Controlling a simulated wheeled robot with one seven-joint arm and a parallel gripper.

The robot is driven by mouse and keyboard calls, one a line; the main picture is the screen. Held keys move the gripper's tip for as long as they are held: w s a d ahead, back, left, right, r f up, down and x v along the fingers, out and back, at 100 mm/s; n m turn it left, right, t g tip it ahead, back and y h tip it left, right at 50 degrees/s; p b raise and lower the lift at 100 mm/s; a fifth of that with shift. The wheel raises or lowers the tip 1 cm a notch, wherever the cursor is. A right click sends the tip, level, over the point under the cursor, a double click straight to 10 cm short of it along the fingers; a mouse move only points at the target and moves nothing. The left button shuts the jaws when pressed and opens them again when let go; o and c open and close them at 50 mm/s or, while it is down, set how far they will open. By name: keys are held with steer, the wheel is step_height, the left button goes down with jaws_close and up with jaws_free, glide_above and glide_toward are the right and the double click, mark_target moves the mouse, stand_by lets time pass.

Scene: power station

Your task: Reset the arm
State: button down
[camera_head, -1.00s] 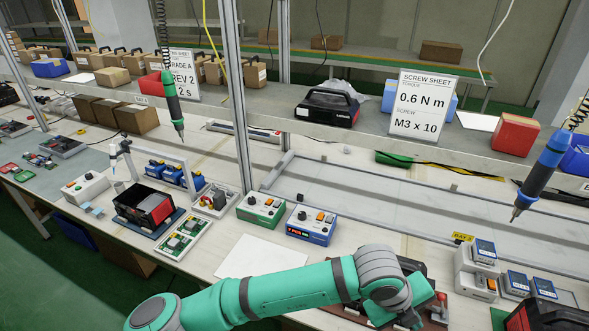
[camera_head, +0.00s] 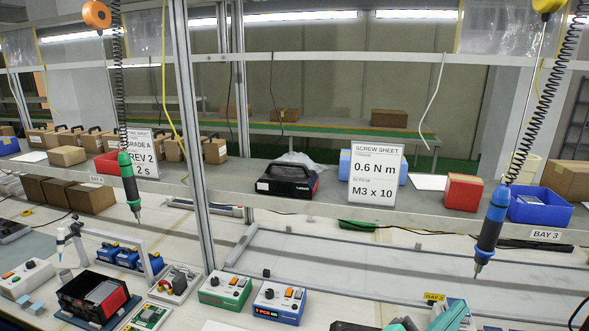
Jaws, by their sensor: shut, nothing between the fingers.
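A green screwdriver (camera_head: 129,182) and a blue screwdriver (camera_head: 491,228) hang on coiled cords. The shelf carries a screw sheet (camera_head: 375,174) and a black case (camera_head: 287,181).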

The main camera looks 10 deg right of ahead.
steer(key=s+a+f+n+t+y, duration=0.2)
steer(key=a+f+n+t+y, duration=0.95)
steer(key=a+f+n, duration=0.7)
steer(key=s+a+f+g+y, duration=0.2)
steer(key=s+a+f, duration=0.3)
steer(key=s+a, duration=0.4)
steer(key=s+a+f+n+g+y, duration=0.1)
steer(key=s+a+f+g+y, duration=0.2)
steer(key=s+a, duration=0.6)
steer(key=s+f+y, duration=0.1)
steer(key=s+f, duration=0.1)
steer(key=s, duration=0.5)
steer(key=shift+f, duration=0.3)
